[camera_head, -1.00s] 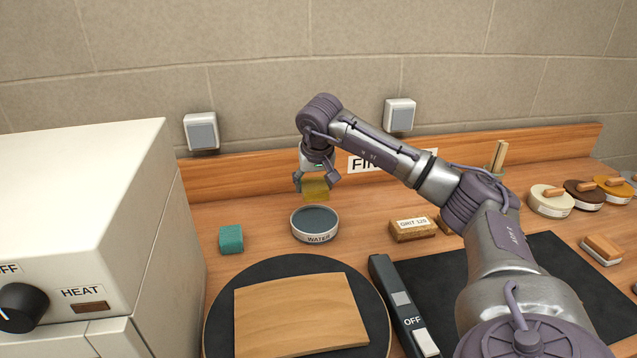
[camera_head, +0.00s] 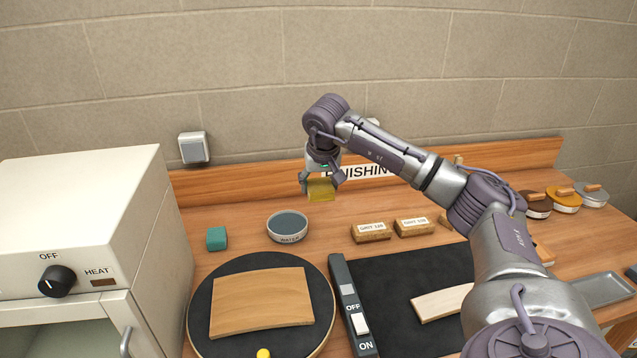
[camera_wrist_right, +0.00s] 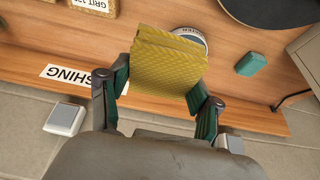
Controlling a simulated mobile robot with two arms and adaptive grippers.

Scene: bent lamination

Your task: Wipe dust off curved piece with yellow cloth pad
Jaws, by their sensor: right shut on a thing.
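The curved piece (camera_head: 262,302) is a light wooden sheet with a slight bend, lying on a round black turntable (camera_head: 205,335) in the head view. My right gripper (camera_head: 321,184) is shut on the yellow cloth pad (camera_head: 321,191) and holds it in the air behind and to the right of the water dish. The pad also fills the middle of the right wrist view (camera_wrist_right: 168,62), between the two fingers (camera_wrist_right: 160,95). No dust can be made out on the curved piece at this size. My left gripper is not in view.
A water dish (camera_head: 288,227) and a teal block (camera_head: 216,239) stand behind the turntable. Grit blocks (camera_head: 371,232) lie to the right. A switch bar (camera_head: 352,305) borders a black mat (camera_head: 400,280) holding a pale strip (camera_head: 440,303). A white heater (camera_head: 75,235) stands left.

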